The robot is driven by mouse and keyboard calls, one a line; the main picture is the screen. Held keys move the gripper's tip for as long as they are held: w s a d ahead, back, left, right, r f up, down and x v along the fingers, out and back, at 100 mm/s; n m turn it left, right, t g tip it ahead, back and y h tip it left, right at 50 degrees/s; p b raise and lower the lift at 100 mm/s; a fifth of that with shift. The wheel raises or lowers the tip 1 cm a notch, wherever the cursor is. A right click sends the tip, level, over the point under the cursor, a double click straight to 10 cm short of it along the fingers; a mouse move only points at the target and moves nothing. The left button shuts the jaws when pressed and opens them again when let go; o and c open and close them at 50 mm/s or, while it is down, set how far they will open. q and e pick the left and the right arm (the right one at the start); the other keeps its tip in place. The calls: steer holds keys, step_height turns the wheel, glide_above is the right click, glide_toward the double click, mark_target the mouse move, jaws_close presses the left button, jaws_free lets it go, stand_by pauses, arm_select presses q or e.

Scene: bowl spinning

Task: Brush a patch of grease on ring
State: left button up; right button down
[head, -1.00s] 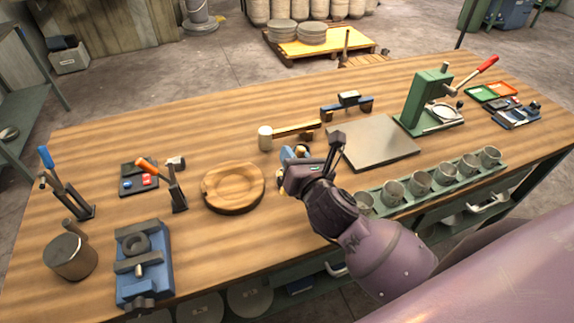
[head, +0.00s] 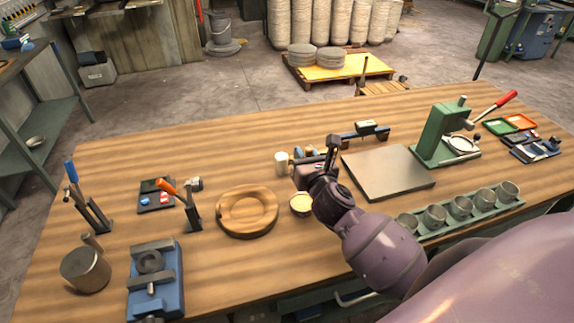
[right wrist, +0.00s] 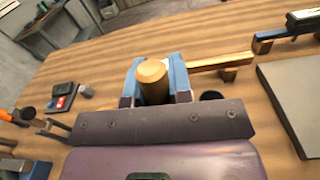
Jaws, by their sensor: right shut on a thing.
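My right gripper (head: 308,157) is shut on a wooden round-ended handle, which stands between its blue fingers in the right wrist view (right wrist: 153,74). The far end of the held thing is hidden, so I cannot see bristles. A small round tin with a cream surface (head: 301,203) stands just below the gripper in the head view. A dark ring (head: 150,262) sits in a blue metal fixture (head: 170,297) at the front left. A wooden ring-shaped piece (head: 232,226) lies left of the tin. No grease patch can be made out on either. My left gripper is out of view.
A metal plate (head: 388,172) and a row of metal cups (head: 461,207) are to the right. A green press (head: 446,132) stands beyond. A dark pot (head: 86,270) and upright tools (head: 191,208) stand left.

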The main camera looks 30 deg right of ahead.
steer(key=shift+n+y, duration=0.3)
steer(key=shift+n, duration=0.4)
steer(key=shift+w+a+f+b, duration=0.1)
steer(key=shift+w+f+b, duration=0.05)
steer(key=shift+f+b, duration=1.55)
steer(key=shift+w+a+f+b, duration=0.1)
steer(key=shift+w+f+b, duration=0.05)
steer(key=shift+f+b, duration=1.55)
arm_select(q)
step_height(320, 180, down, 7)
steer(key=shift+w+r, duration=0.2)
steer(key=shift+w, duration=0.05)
arm_select(e)
steer(key=shift+r, duration=0.2)
arm_select(q)
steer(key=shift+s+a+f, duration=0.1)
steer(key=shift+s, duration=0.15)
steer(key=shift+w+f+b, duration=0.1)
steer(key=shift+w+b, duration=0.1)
steer(key=shift+b, duration=0.15)
arm_select(e)
steer(key=shift+f, duration=0.25)
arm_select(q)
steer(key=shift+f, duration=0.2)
arm_select(e)
steer(key=shift+f, duration=0.2)
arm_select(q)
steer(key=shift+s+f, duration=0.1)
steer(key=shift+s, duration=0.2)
